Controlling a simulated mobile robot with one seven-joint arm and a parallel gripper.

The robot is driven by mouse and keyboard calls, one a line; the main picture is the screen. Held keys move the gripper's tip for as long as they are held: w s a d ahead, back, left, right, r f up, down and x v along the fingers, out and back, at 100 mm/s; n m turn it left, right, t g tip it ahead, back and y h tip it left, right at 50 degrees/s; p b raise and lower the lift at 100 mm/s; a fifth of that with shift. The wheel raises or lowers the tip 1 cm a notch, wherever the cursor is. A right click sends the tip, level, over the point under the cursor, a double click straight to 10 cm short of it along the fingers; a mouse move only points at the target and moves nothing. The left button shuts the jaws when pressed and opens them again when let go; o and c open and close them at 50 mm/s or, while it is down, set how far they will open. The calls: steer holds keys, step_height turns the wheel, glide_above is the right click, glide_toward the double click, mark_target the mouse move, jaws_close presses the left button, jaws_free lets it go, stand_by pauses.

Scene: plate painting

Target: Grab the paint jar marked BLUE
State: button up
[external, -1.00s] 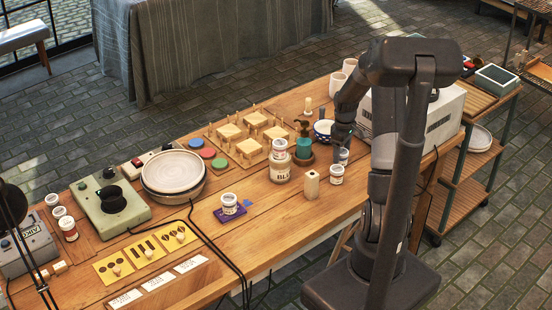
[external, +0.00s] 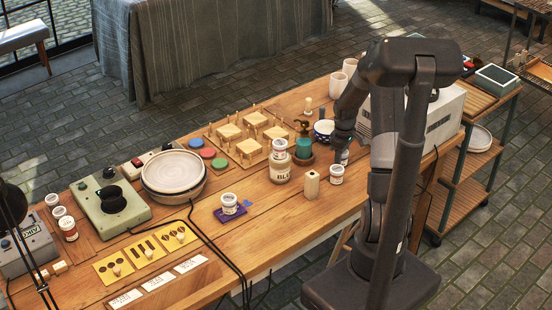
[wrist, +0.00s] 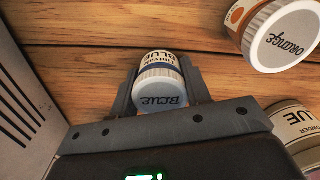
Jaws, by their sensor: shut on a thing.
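The paint jar marked BLUE (wrist: 160,84) is a small white jar with a blue band, lying between my gripper's fingers in the wrist view. My gripper (wrist: 158,80) is shut on it, one finger on each side. In the external view my gripper (external: 341,150) is low over the right part of the table, and the jar is mostly hidden by it.
A white jar marked ORANGE (wrist: 285,42) is close on the right in the wrist view. A larger jar with lettering ending in UE (wrist: 299,125) is partly in view below it. A grey vented case (wrist: 25,105) is on the left. The wooden table (external: 262,232) has bare room in front.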

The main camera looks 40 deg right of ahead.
steer(key=shift+c, duration=0.9)
steer(key=shift+r, duration=0.15)
